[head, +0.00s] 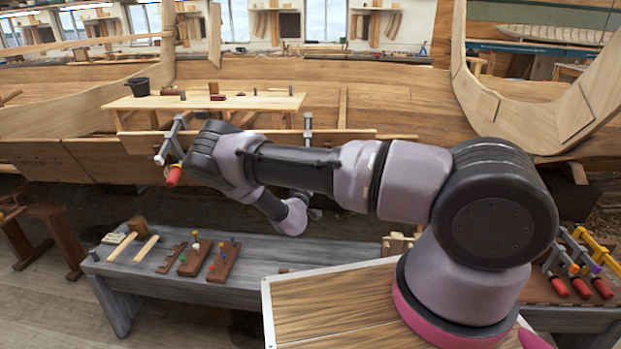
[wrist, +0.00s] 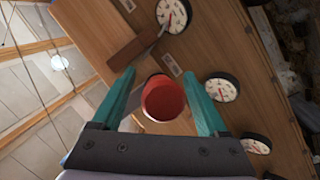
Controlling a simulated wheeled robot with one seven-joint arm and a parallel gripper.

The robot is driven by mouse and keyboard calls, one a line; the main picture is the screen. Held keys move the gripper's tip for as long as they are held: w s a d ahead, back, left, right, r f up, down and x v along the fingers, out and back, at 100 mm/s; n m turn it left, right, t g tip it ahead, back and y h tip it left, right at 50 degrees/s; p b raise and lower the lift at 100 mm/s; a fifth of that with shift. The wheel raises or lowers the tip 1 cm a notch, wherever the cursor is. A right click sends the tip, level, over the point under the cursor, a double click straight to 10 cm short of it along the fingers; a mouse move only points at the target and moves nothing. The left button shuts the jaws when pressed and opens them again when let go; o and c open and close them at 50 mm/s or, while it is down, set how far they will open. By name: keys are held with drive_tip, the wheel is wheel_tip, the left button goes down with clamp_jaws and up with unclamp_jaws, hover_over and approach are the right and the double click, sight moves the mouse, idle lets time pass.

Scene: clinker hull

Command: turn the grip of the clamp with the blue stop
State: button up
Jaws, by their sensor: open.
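In the wrist view a red grip (wrist: 163,98) shows nearly end-on between the teal fingers of my gripper (wrist: 159,73). The fingers are open, one on each side of it, with a gap visible at both sides. In the head view one clamp (head: 171,142) with a red grip hangs at the left on the hull's plank edge. The upper part of another clamp (head: 308,127) shows further right; my arm hides its lower part. My gripper's fingers cannot be made out in the head view. I cannot see a blue stop on either hull clamp.
Round dial gauges (wrist: 221,87) sit along the wooden planking in the wrist view, near a brown block (wrist: 134,47). A grey bench (head: 320,240) with small tools stands below my arm. Several spare clamps (head: 580,270) with red grips lie at the right.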

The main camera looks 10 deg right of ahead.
drive_tip(key=v, duration=1)
drive_tip(key=shift+s, duration=0.2)
idle(0.3)
